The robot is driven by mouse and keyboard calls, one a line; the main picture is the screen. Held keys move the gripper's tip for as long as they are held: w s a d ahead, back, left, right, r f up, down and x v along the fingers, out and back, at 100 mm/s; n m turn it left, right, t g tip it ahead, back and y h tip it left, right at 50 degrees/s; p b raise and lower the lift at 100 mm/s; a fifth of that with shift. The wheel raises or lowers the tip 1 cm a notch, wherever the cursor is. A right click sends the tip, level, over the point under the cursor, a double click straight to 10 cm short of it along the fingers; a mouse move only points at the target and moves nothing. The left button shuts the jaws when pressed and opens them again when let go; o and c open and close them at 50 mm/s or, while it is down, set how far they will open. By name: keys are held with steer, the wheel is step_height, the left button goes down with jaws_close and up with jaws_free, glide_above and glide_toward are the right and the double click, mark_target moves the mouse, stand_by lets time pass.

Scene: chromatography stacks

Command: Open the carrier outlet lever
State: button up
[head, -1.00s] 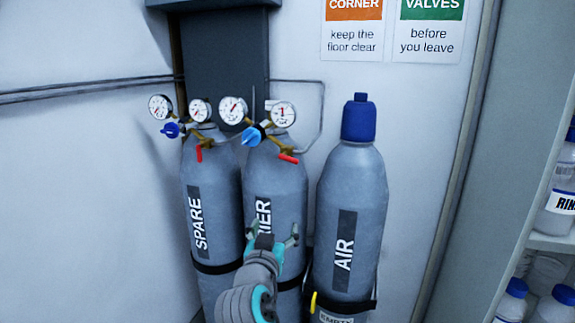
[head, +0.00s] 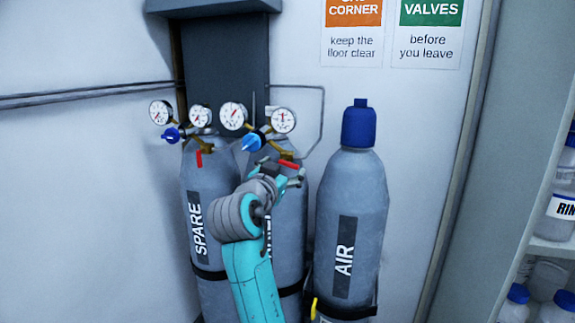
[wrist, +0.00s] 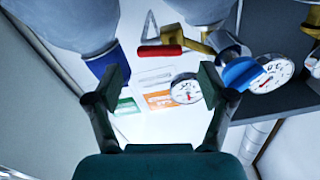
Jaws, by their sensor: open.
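The carrier outlet lever (head: 289,163) is a small red handle below the brass regulator on the middle cylinder. In the head view it lies nearly crosswise, just above my gripper (head: 284,177). In the wrist view the red lever (wrist: 160,52) shows beyond the open fingertips, above the gap of my gripper (wrist: 163,80); the jaws are empty. The carrier cylinder (head: 290,235) is partly hidden, with its label, behind my arm. Its blue knob (head: 253,141) sits left of the lever, and it shows near the right finger in the wrist view (wrist: 240,73).
The spare cylinder (head: 207,240), with its own red lever (head: 199,159), stands left. The blue-capped air cylinder (head: 350,210) stands close on the right. Pressure gauges (head: 284,120) top the regulators. A shelf with bottles (head: 556,240) is at the far right.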

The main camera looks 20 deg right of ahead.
mark_target(288, 164)
steer(key=shift+x, duration=2.05)
steer(key=c, duration=1.2)
